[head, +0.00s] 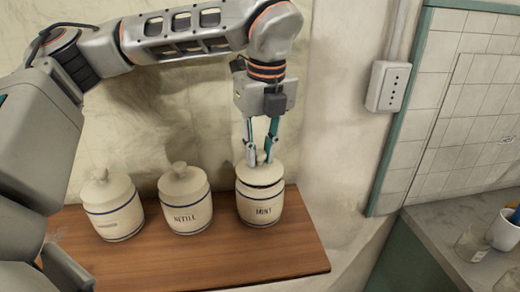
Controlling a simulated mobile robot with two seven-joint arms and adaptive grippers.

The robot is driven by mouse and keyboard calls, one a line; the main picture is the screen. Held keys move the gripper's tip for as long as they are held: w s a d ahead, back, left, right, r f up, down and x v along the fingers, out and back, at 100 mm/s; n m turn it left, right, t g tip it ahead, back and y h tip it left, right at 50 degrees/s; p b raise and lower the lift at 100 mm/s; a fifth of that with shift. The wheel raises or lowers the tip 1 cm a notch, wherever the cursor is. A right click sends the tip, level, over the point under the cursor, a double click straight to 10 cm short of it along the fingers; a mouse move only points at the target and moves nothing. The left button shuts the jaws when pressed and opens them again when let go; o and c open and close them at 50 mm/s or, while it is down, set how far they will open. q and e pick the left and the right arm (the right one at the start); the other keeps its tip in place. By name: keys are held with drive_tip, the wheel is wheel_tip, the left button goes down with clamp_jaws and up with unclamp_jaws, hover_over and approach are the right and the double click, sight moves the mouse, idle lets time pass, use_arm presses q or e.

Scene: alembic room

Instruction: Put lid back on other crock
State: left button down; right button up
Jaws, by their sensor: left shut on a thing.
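Three cream crocks with blue bands stand in a row on a wooden shelf (190,262). The right crock (262,208) has a label that seems to read MINT. My left gripper (258,160) points down over it and is shut on the knob of its lid (260,174). The lid sits at the crock's mouth, with a dark line showing under its rim; I cannot tell if it is fully seated. The middle crock (188,218), labelled NETTLE, and the left crock (118,222), its label too small to read, both have lids on. My right gripper is not in view.
A wall stands close behind the shelf. A grey switch box (388,87) is on the wall at the right. A grey counter (450,235) at the lower right holds a glass jar (473,243) and a white cup (504,232). A gap separates shelf and counter.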

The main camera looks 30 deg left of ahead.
use_arm(q)
drive_tip(key=shift+r, duration=0.1)
idle(1.0)
drive_tip(key=shift+f+b, duration=0.65)
drive_tip(key=shift+b, duration=0.25)
idle(1.2)
drive_tip(key=c, duration=1.8)
unclamp_jaws()
drive_tip(key=shift+o, duration=0.2)
drive_tip(key=shift+f+b, duration=0.3)
drive_tip(key=shift+f, duration=0.1)
drive_tip(key=shift+r, duration=0.1)
